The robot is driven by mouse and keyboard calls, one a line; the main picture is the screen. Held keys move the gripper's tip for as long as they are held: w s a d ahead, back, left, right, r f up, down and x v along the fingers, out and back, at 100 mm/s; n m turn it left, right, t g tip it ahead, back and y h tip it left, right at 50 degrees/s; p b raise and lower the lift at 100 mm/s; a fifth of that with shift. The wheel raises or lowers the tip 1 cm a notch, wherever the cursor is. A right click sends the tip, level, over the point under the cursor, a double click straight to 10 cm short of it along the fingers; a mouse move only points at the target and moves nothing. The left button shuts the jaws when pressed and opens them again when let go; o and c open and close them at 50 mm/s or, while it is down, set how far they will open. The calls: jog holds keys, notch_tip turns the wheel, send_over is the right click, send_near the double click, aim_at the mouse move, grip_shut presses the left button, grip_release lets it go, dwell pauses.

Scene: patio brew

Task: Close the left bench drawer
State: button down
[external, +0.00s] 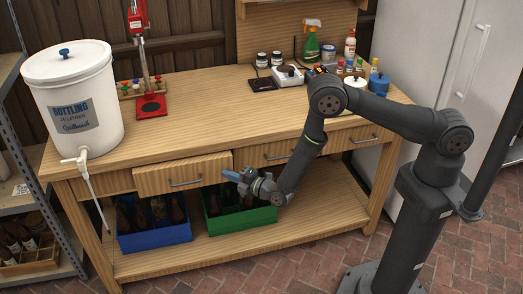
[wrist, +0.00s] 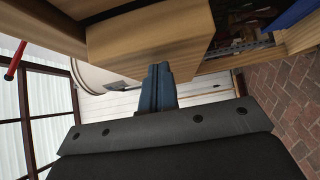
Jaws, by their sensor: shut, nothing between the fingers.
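The left bench drawer (external: 183,175) is pulled out from the bench, with its wooden front and metal bar handle standing forward of the bench face. In the wrist view its wooden panel (wrist: 150,42) fills the upper middle, just beyond my fingertips. My gripper (external: 228,174) is by the lower right end of the drawer front. Its blue fingers (wrist: 158,88) are shut with nothing between them. I cannot tell whether the fingertips touch the drawer.
The right drawer (external: 335,143) looks closed. A blue crate (external: 155,240) and a green crate (external: 240,222) with bottles stand on the lower shelf. A white bottling bucket (external: 75,100) with a spigot and hanging tube is at the bench's left end. The bench's middle top is clear.

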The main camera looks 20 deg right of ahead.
aim_at(227, 166)
jog(key=w, duration=0.4)
jog(key=shift+w+r, duration=0.1)
jog(key=shift+w, duration=0.45)
jog(key=s, duration=0.5)
jog(key=v, duration=1)
jog(key=shift+w+a, duration=0.1)
jog(key=shift+w, duration=0.05)
